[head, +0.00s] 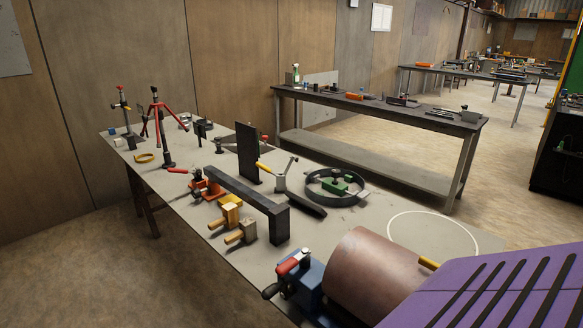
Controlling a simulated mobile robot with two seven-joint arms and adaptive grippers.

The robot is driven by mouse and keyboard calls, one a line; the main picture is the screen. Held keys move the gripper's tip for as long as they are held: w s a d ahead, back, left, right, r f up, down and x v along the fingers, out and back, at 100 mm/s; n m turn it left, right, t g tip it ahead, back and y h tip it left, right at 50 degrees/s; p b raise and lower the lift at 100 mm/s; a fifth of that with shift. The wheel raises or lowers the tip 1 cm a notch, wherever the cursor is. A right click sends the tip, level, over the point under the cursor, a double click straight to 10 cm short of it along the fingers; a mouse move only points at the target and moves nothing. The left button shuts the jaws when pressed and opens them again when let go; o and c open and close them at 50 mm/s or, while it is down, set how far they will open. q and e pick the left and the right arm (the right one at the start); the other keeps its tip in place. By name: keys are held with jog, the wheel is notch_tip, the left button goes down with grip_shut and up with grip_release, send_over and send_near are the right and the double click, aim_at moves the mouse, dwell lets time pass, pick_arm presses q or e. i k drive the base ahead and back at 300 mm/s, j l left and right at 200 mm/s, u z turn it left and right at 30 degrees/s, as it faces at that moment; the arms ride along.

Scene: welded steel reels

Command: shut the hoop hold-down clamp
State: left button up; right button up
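A dark hoop (318,194) lies flat on the near grey bench in the head view. A green fixture with a dark knob (336,184) sits inside it. Left of the hoop stands a small grey clamp-like device (282,182) with a raised lever. Further left is a red-handled clamp (205,187) with an orange-red base. A blue device with a red handle (300,275) stands at the front by a copper cylinder. I cannot tell for sure which one is the hoop hold-down clamp or how far it is shut. Neither gripper is in view.
A dark angled bar (247,195) and an upright black plate (247,152) stand mid-bench. A large copper cylinder (365,270) and a purple slotted surface (500,295) crowd the lower right. A white circle (433,213) marks clear bench at right. Another bench (390,112) stands behind.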

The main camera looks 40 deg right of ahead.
aim_at(262, 166)
jog(key=i+j+z, duration=0.1)
jog(key=i+z, duration=0.15)
jog(key=z, duration=0.15)
jog(key=i+j+z, duration=0.2)
jog(key=z, duration=0.25)
jog(key=i+j+z, duration=0.2)
jog(key=z, duration=0.2)
jog(key=i+j+z, duration=0.4)
jog(key=j, duration=0.2)
jog(key=j+z, duration=0.25)
jog(key=i+j+z, duration=0.4)
jog(key=j, duration=0.3)
jog(key=i+j+z, duration=0.2)
jog(key=j, duration=0.25)
jog(key=i, duration=0.1)
